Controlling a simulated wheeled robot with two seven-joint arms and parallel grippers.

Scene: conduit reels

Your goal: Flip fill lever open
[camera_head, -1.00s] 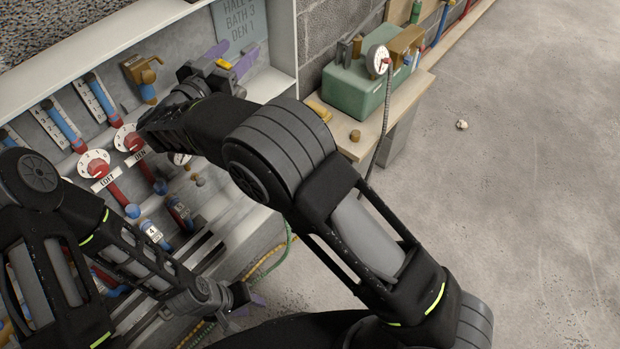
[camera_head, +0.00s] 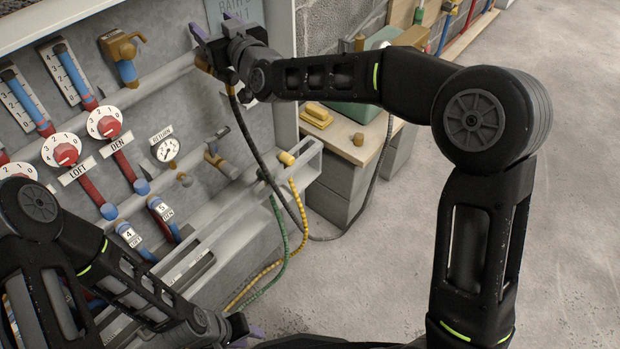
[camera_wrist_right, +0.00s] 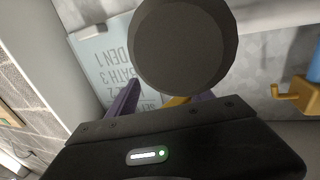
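My right gripper (camera_head: 224,30) is at the upper right of the panel, in front of the sign. Its purple fingers stand apart in the right wrist view (camera_wrist_right: 160,98). A small yellow piece (camera_wrist_right: 178,101), perhaps the fill lever, shows between them, partly hidden by a large dark round part (camera_wrist_right: 185,45). I cannot tell whether the fingers touch it. In the head view, a bit of brass fitting (camera_head: 203,65) shows beside the gripper; the rest is hidden. My left gripper (camera_head: 248,335) is low at the bottom edge, away from the panel's upper part; its opening is unclear.
A dark hose (camera_head: 262,165) hangs from below the right gripper and loops towards the bench. A brass tap (camera_head: 124,52) is on the panel's left. The green box (camera_head: 355,110) stands on the bench. The floor at right is clear.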

